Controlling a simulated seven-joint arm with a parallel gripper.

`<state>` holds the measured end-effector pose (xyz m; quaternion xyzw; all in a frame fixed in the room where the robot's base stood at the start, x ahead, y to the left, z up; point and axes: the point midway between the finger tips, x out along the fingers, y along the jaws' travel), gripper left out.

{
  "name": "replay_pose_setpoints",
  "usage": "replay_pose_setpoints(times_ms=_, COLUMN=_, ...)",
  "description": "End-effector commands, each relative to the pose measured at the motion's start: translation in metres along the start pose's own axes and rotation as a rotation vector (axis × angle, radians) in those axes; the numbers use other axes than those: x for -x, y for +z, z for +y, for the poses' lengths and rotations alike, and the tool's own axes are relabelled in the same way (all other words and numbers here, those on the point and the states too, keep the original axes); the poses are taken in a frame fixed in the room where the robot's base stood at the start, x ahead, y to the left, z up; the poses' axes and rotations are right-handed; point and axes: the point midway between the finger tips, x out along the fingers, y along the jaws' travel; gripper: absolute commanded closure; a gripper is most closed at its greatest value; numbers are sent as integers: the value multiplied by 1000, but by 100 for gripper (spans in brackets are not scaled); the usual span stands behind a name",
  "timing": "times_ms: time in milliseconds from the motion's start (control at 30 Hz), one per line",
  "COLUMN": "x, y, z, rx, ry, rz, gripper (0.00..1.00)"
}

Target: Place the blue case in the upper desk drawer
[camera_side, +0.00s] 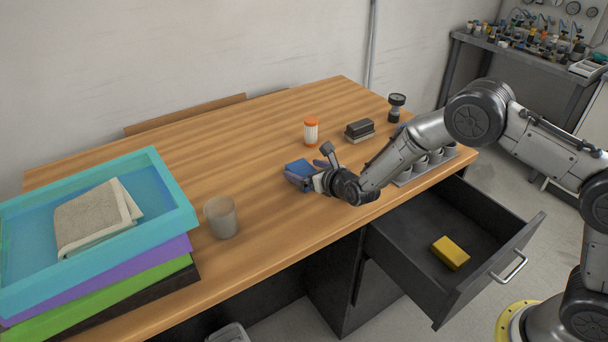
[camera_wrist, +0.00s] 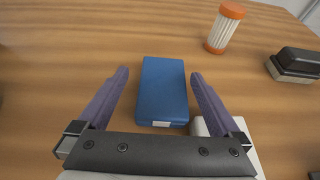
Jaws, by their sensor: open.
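The blue case (camera_wrist: 163,88) lies flat on the wooden desk. In the wrist view it is between the two purple fingers of my gripper (camera_wrist: 155,88), with gaps on both sides. My gripper is open. In the side view my gripper (camera_side: 308,176) is low over the desk, and the blue case (camera_side: 298,167) is partly hidden by it. The upper desk drawer (camera_side: 440,240) is pulled out at the desk's right front, with a yellow block (camera_side: 450,252) inside and free room around it.
An orange-capped container (camera_side: 311,131), a dark brush-like block (camera_side: 359,130) and a black upright item (camera_side: 396,106) stand behind my gripper. A cup (camera_side: 221,217) and stacked coloured trays (camera_side: 150,190) are at left. A holder with several cups (camera_side: 425,165) sits near the drawer.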

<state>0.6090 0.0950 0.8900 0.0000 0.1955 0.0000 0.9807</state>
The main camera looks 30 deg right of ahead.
Motion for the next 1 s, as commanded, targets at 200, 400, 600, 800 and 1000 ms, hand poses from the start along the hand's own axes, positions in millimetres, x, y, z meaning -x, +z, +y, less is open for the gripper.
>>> replay_pose_setpoints(times_ms=200, x=-21, y=1, z=-4, rx=0, ry=-2, rz=-1, gripper=0)
replay_pose_setpoints(times_ms=400, x=-45, y=2, z=-5, rx=0, ry=0, rz=0, gripper=0)
replay_pose_setpoints(times_ms=600, x=-53, y=2, z=-5, rx=0, ry=0, rz=-1, gripper=0)
replay_pose_setpoints(times_ms=800, x=-52, y=2, z=-5, rx=0, ry=0, rz=-1, gripper=5)
replay_pose_setpoints(times_ms=1000, x=-52, y=2, z=-5, rx=0, ry=0, rz=-1, gripper=41)
